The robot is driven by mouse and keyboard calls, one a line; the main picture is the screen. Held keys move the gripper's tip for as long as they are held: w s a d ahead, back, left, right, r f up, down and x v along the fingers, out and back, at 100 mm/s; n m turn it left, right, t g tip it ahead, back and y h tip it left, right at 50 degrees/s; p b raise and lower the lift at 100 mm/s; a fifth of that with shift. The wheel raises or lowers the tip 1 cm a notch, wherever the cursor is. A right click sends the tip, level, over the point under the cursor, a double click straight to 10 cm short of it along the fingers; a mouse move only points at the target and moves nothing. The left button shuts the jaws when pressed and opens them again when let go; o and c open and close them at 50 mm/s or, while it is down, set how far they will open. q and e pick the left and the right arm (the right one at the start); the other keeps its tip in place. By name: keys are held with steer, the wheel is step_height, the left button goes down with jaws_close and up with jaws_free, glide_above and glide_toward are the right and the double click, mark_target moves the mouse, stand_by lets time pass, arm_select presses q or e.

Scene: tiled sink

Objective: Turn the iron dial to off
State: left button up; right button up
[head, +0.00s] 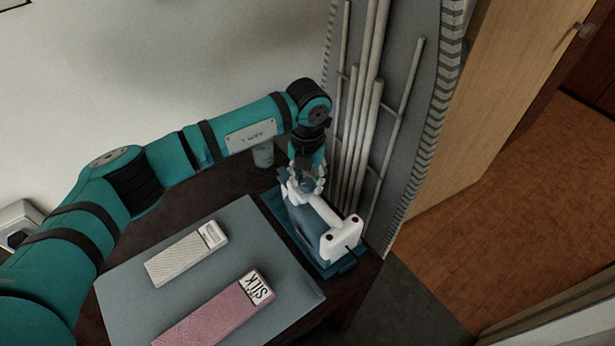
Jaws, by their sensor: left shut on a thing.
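The iron (336,236), white and blue, stands on a blue tray (345,266) at the right end of the dark table. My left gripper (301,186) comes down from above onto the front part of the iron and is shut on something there. The gripper covers that spot, and the part it holds is too small to make out. The dial and its setting cannot be told apart. My right gripper is not in view.
A grey mat (128,280) lies left of the iron, with a white fabric block (180,260) and a pink block (215,312) marked SILK on it. A folded ironing board (415,110) leans close behind the iron. A small cup (263,155) stands near the wall.

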arm_select(q)
steer(key=shift+n, duration=0.4)
steer(key=shift+n+b, duration=0.55)
steer(key=shift+n, duration=0.55)
steer(key=n, duration=0.2)
steer(key=shift+n+b, duration=0.3)
steer(key=shift+b, duration=0.05)
steer(key=n, duration=0.3)
steer(key=shift+a+n+b, duration=0.1)
steer(key=shift+n+b, duration=0.2)
steer(key=shift+n, duration=1.5)
steer(key=shift+r, duration=0.1)
